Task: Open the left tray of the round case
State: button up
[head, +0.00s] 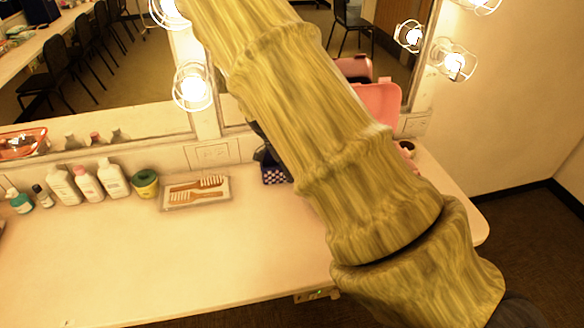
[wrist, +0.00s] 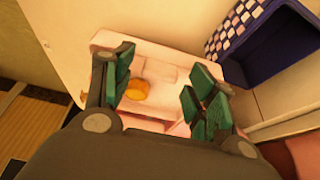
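A pink case with a raised rounded lid (head: 382,102) stands against the mirror, mostly behind my arm in the head view. I take it for the round case; its trays are hidden there. In the wrist view my gripper (wrist: 160,92) is open, its green-padded fingers apart with nothing clasped. Beyond the fingers lie a pale pinkish surface and a small round orange thing (wrist: 137,89). Pink parts (wrist: 178,128) show low between the fingers, partly covered by the gripper. I cannot tell which part is the left tray. My gripper is hidden in the head view.
A blue checkered box (head: 274,174) is left of my arm; it also shows in the wrist view (wrist: 268,40). The counter's front left (head: 130,260) is clear.

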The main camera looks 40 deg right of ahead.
jog(key=v, duration=1.2)
jog(key=shift+w, duration=0.1)
dwell(0.4)
